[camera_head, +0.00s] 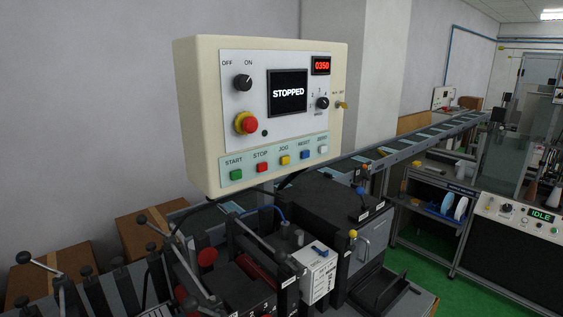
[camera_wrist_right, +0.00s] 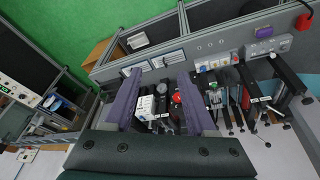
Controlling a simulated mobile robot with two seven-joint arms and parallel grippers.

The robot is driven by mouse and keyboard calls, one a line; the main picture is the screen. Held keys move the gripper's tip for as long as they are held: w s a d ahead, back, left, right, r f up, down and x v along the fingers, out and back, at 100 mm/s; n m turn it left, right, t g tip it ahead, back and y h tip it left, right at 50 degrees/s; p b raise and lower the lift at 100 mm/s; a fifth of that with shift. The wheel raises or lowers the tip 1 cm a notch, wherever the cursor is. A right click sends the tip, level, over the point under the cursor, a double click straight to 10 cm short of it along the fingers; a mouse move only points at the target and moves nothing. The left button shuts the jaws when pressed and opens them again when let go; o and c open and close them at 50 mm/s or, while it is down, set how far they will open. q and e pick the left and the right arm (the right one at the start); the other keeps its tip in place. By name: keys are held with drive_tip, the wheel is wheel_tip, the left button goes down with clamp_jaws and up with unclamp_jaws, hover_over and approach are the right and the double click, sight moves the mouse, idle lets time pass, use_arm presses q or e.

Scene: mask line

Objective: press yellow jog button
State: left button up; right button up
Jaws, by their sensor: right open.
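The yellow jog button (camera_head: 285,160) is a small square in the button row of a cream control panel (camera_head: 186,110) in the head view. It sits under the JOG label, between the red stop button (camera_head: 262,167) and the blue reset button (camera_head: 305,155). The panel's screen (camera_head: 287,92) reads STOPPED. My right gripper (camera_wrist_right: 159,76) shows in the right wrist view with its two purple fingers wide apart and nothing between them. It does not show in the head view, and I cannot make out the jog button in the wrist view. My left gripper is in neither view.
A red emergency knob (camera_head: 248,124) and black dials are on the panel above the button row. Below it stands machinery with levers and a white box (camera_head: 318,274). A conveyor (camera_head: 420,138) runs to the back right. Air before the panel face looks clear.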

clamp_jaws()
idle(1.4)
